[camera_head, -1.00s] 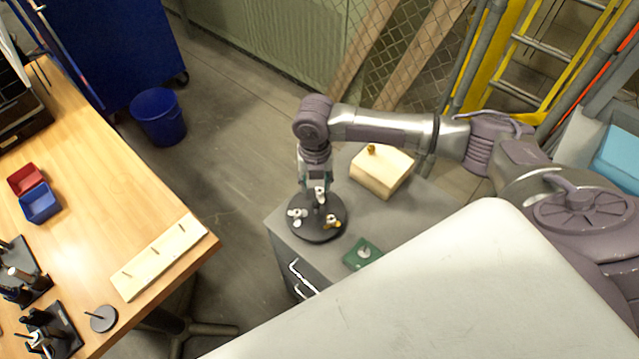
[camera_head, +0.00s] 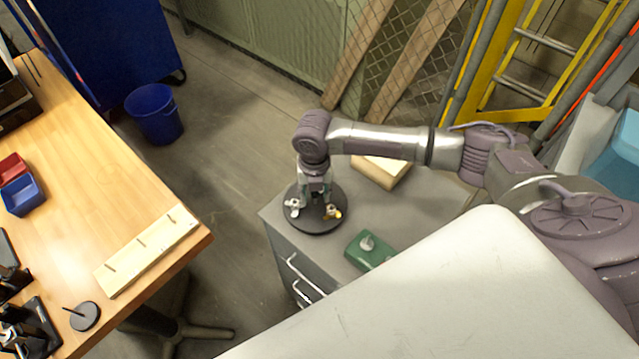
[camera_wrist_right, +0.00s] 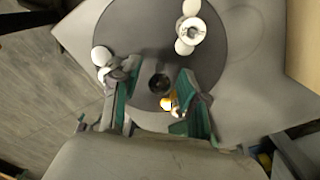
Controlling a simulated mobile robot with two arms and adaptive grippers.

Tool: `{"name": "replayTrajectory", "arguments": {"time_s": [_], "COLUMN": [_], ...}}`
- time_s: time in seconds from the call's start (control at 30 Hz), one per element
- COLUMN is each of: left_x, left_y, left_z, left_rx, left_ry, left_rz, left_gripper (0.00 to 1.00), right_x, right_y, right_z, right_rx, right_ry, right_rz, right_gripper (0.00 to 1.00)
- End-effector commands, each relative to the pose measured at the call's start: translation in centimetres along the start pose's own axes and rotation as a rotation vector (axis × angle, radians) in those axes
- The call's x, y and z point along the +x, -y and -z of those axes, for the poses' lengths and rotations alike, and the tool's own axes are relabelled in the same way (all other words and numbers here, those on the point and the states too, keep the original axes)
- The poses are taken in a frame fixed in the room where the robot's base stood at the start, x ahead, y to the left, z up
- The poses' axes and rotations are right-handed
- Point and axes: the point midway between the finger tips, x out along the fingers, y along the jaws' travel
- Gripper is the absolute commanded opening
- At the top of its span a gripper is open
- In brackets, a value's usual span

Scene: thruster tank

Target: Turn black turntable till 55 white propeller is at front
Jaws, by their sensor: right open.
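The black turntable (camera_head: 312,225) is a round disc on top of a grey cabinet, and it also shows in the right wrist view (camera_wrist_right: 222,65). A white propeller (camera_head: 293,205) is on its left side. A propeller with a yellow-orange part (camera_head: 332,212) is at its front right. The wrist view shows two white propellers (camera_wrist_right: 190,32) (camera_wrist_right: 102,58) and the yellow-orange one (camera_wrist_right: 168,103) near a finger. No number is readable. My right gripper (camera_head: 316,196) points down over the disc, fingers open around the dark central knob (camera_wrist_right: 159,84); contact cannot be told. My left gripper is out of view.
The grey cabinet (camera_head: 410,205) also holds a green block with a grey knob (camera_head: 368,251) and a pale wooden block (camera_head: 382,171), partly behind my right arm. A white surface (camera_head: 420,300) lies in front. A wooden table (camera_head: 110,190) stands left, across a floor gap.

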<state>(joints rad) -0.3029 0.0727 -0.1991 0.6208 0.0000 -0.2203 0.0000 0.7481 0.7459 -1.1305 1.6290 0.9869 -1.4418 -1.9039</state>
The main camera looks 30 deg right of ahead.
Motion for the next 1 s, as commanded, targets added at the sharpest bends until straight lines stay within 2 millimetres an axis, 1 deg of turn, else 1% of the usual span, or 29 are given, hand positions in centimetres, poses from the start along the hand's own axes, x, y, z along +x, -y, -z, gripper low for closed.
{"name": "replayTrajectory", "arguments": {"time_s": [0.1,0.37,0.53,0.83,1.0], "left_x": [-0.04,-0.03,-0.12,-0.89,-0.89], "left_y": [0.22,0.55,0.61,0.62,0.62], "left_z": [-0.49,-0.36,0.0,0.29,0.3], "left_rx": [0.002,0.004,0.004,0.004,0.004], "left_ry": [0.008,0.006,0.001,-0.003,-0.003], "left_rz": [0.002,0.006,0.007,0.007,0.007], "left_gripper": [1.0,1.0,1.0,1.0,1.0], "right_x": [-0.03,-0.03,-0.09,-0.16,-0.05], "right_y": [-0.01,-0.01,-0.01,0.0,0.0], "right_z": [0.01,0.01,-0.01,-0.05,-0.04], "right_rx": [0.0,0.0,-0.017,-0.259,-0.303], "right_ry": [0.0,0.0,0.0,0.001,0.001], "right_rz": [0.0,0.0,0.0,0.001,0.0], "right_gripper": [0.44,0.0,0.0,0.0,0.0]}}
